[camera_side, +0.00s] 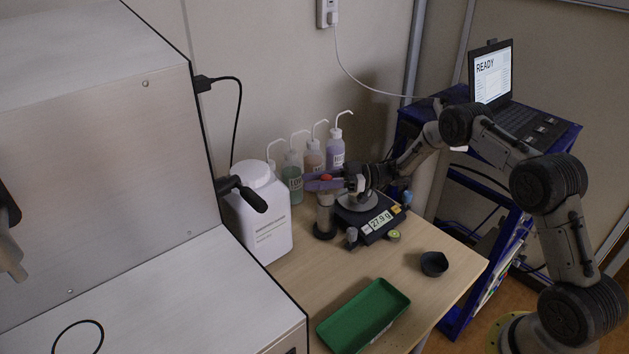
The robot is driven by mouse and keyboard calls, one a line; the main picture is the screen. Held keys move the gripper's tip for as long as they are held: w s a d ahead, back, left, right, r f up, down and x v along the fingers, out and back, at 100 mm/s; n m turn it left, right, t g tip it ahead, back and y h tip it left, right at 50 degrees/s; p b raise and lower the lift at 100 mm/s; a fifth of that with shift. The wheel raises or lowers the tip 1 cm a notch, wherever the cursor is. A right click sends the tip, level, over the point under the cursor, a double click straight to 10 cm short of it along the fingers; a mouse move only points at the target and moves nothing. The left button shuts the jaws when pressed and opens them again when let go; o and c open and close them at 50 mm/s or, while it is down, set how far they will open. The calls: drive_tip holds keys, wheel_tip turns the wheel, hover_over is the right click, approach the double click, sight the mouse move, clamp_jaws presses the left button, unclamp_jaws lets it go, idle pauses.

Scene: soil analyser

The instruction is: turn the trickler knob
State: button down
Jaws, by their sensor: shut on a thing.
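The trickler (325,214) stands upright on a dark round base at the left of the black balance (367,227). The red trickler knob (326,177) shows at its top, partly covered by the fingers. My gripper (328,182) reaches in from the right, above the balance, and is shut on the knob. The exact finger contact is small and hard to make out. The balance has a round grey pan (358,203), partly hidden under my gripper, and its display reads 27.9 g.
A white jug (262,225) and several wash bottles (336,150) stand behind and left. A small black cup (434,264) and green tray (364,314) are in front. A large metal-cased machine (110,150) fills the left. A laptop (490,75) on a blue cart reads READY.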

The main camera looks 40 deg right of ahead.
drive_tip(key=c, duration=0.6)
unclamp_jaws()
drive_tip(key=shift+o, duration=0.2)
drive_tip(key=v, duration=1.3)
drive_tip(key=shift+s+d, duration=0.25)
drive_tip(key=shift+d, duration=0.05)
